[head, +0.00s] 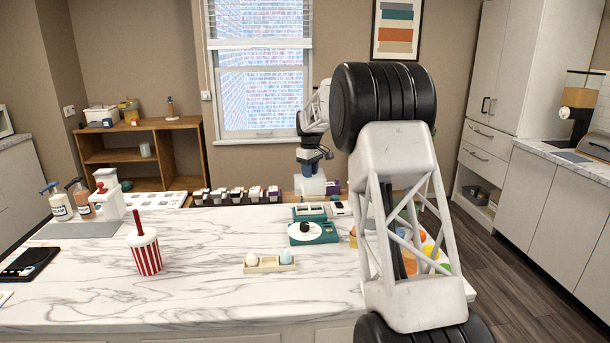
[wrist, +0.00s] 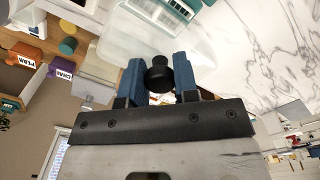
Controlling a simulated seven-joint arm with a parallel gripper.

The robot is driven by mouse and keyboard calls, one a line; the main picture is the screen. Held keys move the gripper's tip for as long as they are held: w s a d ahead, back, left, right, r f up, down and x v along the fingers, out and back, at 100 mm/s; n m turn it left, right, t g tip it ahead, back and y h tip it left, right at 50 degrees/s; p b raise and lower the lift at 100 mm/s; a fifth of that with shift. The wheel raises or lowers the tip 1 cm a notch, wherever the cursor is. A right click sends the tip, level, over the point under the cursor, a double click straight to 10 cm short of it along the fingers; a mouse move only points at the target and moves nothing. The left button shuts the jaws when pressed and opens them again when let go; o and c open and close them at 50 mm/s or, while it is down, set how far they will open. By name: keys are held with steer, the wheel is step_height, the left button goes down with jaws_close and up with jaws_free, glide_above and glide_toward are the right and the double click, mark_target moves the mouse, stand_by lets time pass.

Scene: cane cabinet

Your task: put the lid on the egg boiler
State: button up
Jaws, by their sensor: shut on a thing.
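My gripper (wrist: 158,80) is shut on the black knob (wrist: 158,68) of a clear lid, with one blue finger on each side. The lid (wrist: 125,35) spreads out beyond the fingers in the wrist view. In the head view my gripper (head: 309,157) is at the back edge of the counter, with the pale lid (head: 309,186) below it. A teal appliance (head: 325,234) with a round white top and a black centre stands nearer on the counter. It may be the egg boiler; I cannot tell for sure.
A striped cup (head: 146,255) stands to the left. Several small jars (head: 237,195) line the back edge. The counter between cup and tray is clear.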

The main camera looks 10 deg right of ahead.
steer(key=shift+f, duration=0.15)
steer(key=shift+f, duration=0.75)
steer(key=shift+f, duration=2.75)
stand_by(4.3)
